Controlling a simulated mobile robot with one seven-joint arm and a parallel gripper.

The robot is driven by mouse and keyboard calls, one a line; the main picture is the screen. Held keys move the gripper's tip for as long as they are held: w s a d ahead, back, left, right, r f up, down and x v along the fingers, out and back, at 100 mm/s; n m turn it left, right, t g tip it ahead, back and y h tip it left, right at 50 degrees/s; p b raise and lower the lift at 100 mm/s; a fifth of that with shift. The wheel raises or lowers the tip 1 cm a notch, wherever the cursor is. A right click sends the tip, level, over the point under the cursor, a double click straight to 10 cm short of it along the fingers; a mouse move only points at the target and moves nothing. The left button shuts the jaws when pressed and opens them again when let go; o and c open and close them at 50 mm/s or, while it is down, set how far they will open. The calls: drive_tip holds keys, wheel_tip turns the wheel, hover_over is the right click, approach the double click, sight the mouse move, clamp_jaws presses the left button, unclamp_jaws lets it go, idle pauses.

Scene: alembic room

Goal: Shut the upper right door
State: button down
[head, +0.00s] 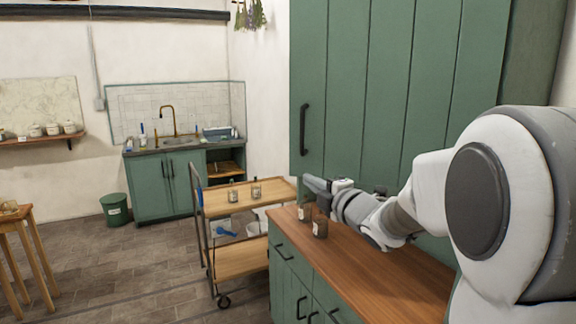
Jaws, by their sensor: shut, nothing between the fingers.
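The upper door (385,75) is a tall green panel of vertical planks at the upper right, with a dark bar handle (303,130) near its left edge. It stands above the wooden-topped cabinet. Its right part meets a darker green surface (535,55); I cannot tell how far the door is ajar. My gripper (308,183) is shut and empty at the door's lower left corner, below the handle. I cannot tell whether it touches the door. My arm hides much of the door's bottom edge.
Dark jars (320,227) stand on the wooden countertop (375,275) just below my gripper. A wheeled trolley (240,262) with small jars stands left of the cabinet. Open tiled floor (110,275) lies further left. A green sink cabinet (160,188) and bin (115,209) are at the back.

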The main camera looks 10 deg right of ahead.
drive_tip(key=p, duration=0.2)
approach(292, 163)
drive_tip(key=w+a, duration=0.2)
drive_tip(key=a, duration=0.2)
drive_tip(key=shift+w+d+r+p, duration=0.1)
drive_tip(key=shift+w+d+p, duration=0.2)
drive_tip(key=shift+w, duration=0.2)
drive_tip(key=shift+w+d+r+p, duration=0.1)
drive_tip(key=shift+w+d+p, duration=0.2)
drive_tip(key=shift+w, duration=0.25)
drive_tip(key=shift+w+d+f, duration=0.1)
drive_tip(key=shift+w+d, duration=0.25)
drive_tip(key=shift+w, duration=0.35)
drive_tip(key=shift+w+d, duration=0.1)
drive_tip(key=shift+w, duration=0.1)
